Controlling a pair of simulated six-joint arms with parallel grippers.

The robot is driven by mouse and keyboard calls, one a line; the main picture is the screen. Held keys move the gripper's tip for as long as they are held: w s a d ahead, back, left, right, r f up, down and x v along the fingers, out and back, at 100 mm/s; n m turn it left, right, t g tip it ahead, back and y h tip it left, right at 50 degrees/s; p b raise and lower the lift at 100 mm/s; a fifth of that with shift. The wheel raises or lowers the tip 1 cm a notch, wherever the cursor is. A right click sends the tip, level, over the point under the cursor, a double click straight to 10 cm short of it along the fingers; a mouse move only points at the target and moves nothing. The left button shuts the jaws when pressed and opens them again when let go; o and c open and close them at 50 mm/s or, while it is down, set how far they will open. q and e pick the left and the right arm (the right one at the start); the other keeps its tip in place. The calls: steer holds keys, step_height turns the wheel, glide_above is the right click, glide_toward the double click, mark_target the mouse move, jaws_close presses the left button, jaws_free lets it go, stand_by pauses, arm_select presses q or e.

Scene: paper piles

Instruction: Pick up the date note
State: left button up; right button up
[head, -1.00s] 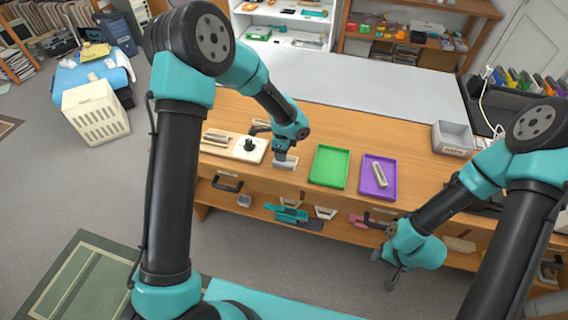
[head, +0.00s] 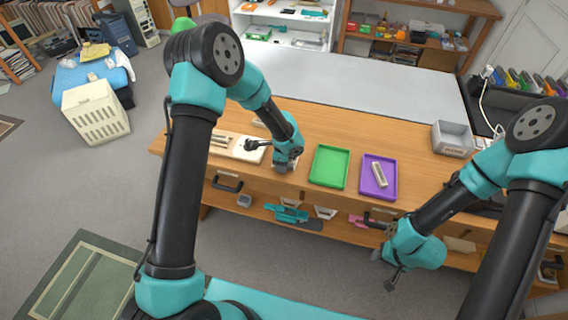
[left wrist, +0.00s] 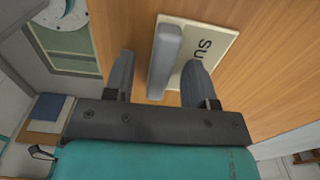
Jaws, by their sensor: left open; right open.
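A cream card (left wrist: 212,50) lies on the wooden worktop in the left wrist view, with the letters "SU" readable on it. A grey bar (left wrist: 165,60) lies over the card's edge. My left gripper (left wrist: 161,66) is open, with one finger on each side of the bar. The right-hand finger covers part of the card. In the head view my left gripper (head: 285,169) is low over the worktop's front edge and mostly hides the card. My right gripper (head: 391,284) is open and empty, in front of the bench.
A green tray (head: 331,166) stands empty right of my left gripper. Beside it a purple tray (head: 366,187) holds a small pale object (head: 379,175). A cream board (head: 251,155) with a dark object on it lies to the left. A grey bin (head: 453,138) stands further right.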

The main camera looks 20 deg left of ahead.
arm_select(q)
steer(key=shift+c, duration=0.3)
jaws_close()
stand_by(0.5)
